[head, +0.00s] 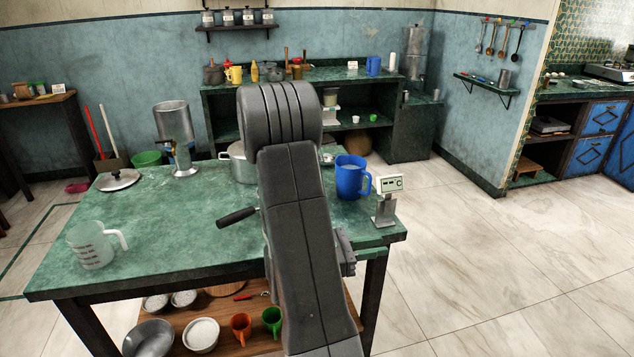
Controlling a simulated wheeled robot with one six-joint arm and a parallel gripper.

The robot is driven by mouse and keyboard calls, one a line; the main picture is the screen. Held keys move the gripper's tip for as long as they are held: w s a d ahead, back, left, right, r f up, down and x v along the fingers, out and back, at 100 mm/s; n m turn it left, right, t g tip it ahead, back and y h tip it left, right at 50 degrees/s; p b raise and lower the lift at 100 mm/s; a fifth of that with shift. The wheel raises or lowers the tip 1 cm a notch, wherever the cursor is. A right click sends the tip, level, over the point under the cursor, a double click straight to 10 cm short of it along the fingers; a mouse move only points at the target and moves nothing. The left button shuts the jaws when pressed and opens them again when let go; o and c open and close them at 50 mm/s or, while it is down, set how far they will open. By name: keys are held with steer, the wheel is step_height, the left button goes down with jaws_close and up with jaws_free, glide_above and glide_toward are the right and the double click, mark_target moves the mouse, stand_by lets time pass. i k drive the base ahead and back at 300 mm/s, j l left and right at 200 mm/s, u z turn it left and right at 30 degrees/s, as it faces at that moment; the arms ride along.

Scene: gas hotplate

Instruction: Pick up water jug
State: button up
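A blue jug (350,180) with a handle on its right stands upright near the right end of the green-topped table (170,245). A translucent measuring jug (92,246) with dark marks stands upright near the table's front left corner. Which of the two is the water jug is not marked. My raised arm fills the middle of the view and hides much of the table. A grey ribbed part beside it may belong to my gripper, but the fingertips are hidden. Neither jug is seen touching my arm.
A scale-like display (386,200) stands right of the blue jug. A steel pot (240,163), a burner stand with a metal vessel (173,125), a lid (118,180) and a black handle (237,217) are also on the table. Bowls and cups sit below. Floor at right is clear.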

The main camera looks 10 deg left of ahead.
mark_target(350, 172)
steer(key=i+l+u, duration=0.15)
steer(key=u, duration=0.3)
steer(key=i+l+u, duration=0.1)
steer(key=l+u, duration=0.2)
steer(key=u, duration=0.15)
steer(key=l+u, duration=0.25)
steer(key=u, duration=0.15)
steer(key=i+l, duration=0.1)
steer(key=l, duration=0.75)
steer(key=i, duration=0.05)
